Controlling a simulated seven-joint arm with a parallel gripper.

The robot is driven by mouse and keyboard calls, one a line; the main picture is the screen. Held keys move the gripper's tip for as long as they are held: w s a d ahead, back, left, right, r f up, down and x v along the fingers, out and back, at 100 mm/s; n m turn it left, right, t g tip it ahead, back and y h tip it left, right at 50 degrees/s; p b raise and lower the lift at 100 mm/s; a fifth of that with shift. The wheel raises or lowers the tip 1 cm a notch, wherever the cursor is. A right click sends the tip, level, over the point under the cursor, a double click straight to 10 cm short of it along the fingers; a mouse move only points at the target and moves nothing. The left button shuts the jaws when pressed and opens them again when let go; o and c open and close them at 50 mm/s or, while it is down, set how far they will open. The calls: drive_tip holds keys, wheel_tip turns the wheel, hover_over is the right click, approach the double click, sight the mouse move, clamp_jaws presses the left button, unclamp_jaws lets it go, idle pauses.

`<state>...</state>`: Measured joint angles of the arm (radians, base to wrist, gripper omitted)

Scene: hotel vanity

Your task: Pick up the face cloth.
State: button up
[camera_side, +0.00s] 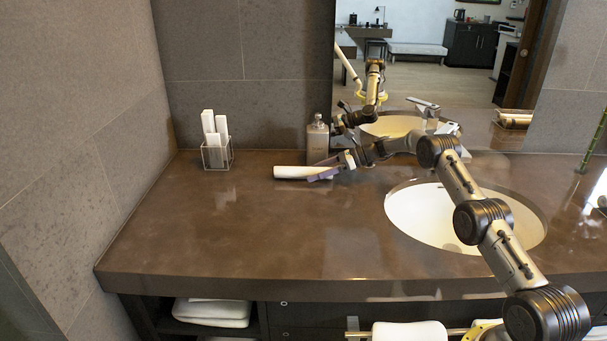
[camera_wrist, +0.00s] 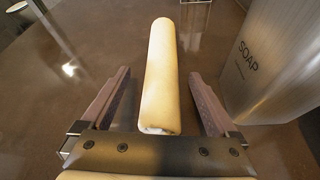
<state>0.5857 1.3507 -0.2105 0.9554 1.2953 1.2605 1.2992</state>
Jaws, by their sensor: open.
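The face cloth (camera_side: 290,172) is a white roll lying on the brown counter beside the soap bottle in the side view. In the wrist view the rolled cloth (camera_wrist: 161,75) looks cream and points away from me, its near end between my fingers. My gripper (camera_wrist: 160,100) is open, with one finger on each side of the roll and a visible gap on both sides. In the side view my gripper (camera_side: 322,172) is low over the counter at the right end of the roll, which its fingers partly hide.
A soap bottle (camera_side: 317,140) stands close behind the gripper; in the wrist view the soap bottle (camera_wrist: 268,60) is just right of the right finger. A clear holder (camera_side: 217,157) with white rolls stands at left. The sink (camera_side: 430,228) is at right. The front-left counter is clear.

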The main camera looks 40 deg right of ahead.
clamp_jaws()
idle(0.3)
drive_tip(key=shift+r, duration=0.15)
